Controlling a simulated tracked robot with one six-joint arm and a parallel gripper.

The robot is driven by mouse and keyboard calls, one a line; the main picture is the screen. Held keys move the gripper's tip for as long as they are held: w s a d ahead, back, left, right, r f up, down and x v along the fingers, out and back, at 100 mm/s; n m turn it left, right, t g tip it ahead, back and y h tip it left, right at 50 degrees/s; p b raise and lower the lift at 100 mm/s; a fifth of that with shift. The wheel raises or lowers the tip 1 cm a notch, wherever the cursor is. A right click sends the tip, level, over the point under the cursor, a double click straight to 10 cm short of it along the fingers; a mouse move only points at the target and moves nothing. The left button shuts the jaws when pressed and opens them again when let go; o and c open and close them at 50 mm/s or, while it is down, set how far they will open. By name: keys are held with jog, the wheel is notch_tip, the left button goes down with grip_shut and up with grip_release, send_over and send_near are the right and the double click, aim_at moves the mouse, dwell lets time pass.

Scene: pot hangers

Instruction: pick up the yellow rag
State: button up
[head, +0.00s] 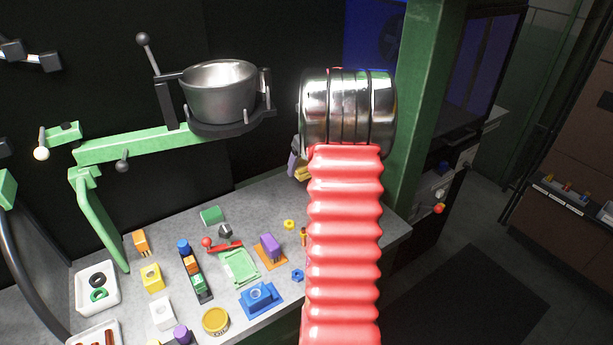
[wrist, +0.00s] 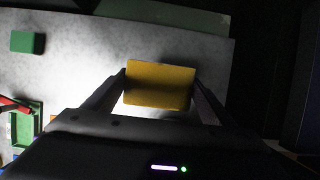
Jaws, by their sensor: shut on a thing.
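The yellow rag (wrist: 160,85) shows in the wrist view as a flat yellow rectangle between the two fingers of my gripper (wrist: 162,90). The fingers are shut on it, one at its left edge and one at its right edge. The grey bench top is behind it, with a shadow around the rag. In the head view a small part of the yellow rag (head: 302,174) shows left of my red arm, near the back of the bench. My arm hides most of it and most of the gripper there. I cannot tell whether the rag touches the bench.
A metal pot (head: 220,95) sits in a holder on a green swing arm (head: 140,145) above the bench (head: 330,215). Several coloured blocks and fixtures cover the bench's left and front. A green post (head: 418,110) stands right of my arm. A green block (wrist: 27,42) lies left of the gripper.

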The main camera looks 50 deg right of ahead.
notch_tip(320, 180, up, 6)
jog(key=shift+r, duration=0.25)
dwell(0.4)
jog(key=o, duration=0.5)
jog(key=c, duration=0.7)
